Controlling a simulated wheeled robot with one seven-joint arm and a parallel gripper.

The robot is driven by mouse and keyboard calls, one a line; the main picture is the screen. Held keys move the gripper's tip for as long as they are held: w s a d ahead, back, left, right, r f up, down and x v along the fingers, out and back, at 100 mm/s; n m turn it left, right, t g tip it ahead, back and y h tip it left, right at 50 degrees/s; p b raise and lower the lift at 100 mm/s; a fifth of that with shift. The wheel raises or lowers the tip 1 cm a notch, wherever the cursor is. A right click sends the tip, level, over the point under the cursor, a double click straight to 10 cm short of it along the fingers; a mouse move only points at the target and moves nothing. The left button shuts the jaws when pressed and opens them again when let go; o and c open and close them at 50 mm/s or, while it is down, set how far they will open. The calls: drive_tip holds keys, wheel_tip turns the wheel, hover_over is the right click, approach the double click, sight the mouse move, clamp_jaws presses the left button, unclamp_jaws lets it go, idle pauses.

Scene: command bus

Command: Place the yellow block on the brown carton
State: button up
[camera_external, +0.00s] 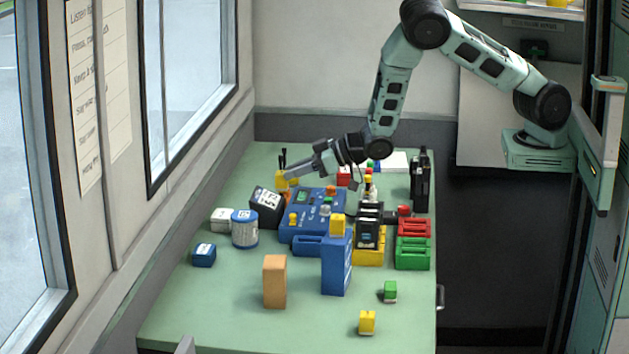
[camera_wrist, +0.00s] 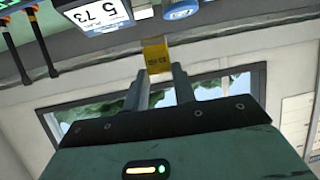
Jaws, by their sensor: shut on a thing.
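My gripper (camera_external: 289,175) is at the far left of the green table, its fingers reaching left and slightly down. It is shut on a yellow block (camera_wrist: 156,54), which sits at the fingertips in the wrist view. In the external view yellow (camera_external: 282,183) shows at the fingertips, with dark upright sticks close behind; I cannot tell whether it touches the table. The brown carton (camera_external: 275,282) stands upright near the front of the table, with nothing on its top. Its top is well in front of and below my gripper.
A tall blue box (camera_external: 336,266) with a yellow piece on top stands right of the carton. A blue-white can (camera_external: 244,230), black labelled box (camera_external: 266,204) and blue panel (camera_external: 313,215) lie between gripper and carton. Another yellow block (camera_external: 367,321) is at front right.

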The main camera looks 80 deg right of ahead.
drive_tip(key=s+a+r+n+g+y+b, duration=0.1)
drive_tip(key=a+r+n+g+y+b, duration=0.2)
drive_tip(key=a, duration=0.7)
drive_tip(key=a+r+n+g+y+b, duration=0.25)
drive_tip(key=a+n+y, duration=0.25)
drive_tip(key=a, duration=0.4)
drive_tip(key=s+a+r+n+g+y+b, duration=0.1)
drive_tip(key=a+n+g+y+b, duration=0.25)
drive_tip(key=a, duration=0.65)
drive_tip(key=n, duration=0.1)
hover_over(283, 256)
drive_tip(key=shift+t, duration=0.3)
wheel_tip(283, 256, down, 9)
drive_tip(key=shift+d, duration=0.1)
drive_tip(key=shift+f, duration=0.1)
drive_tip(key=o, duration=1)
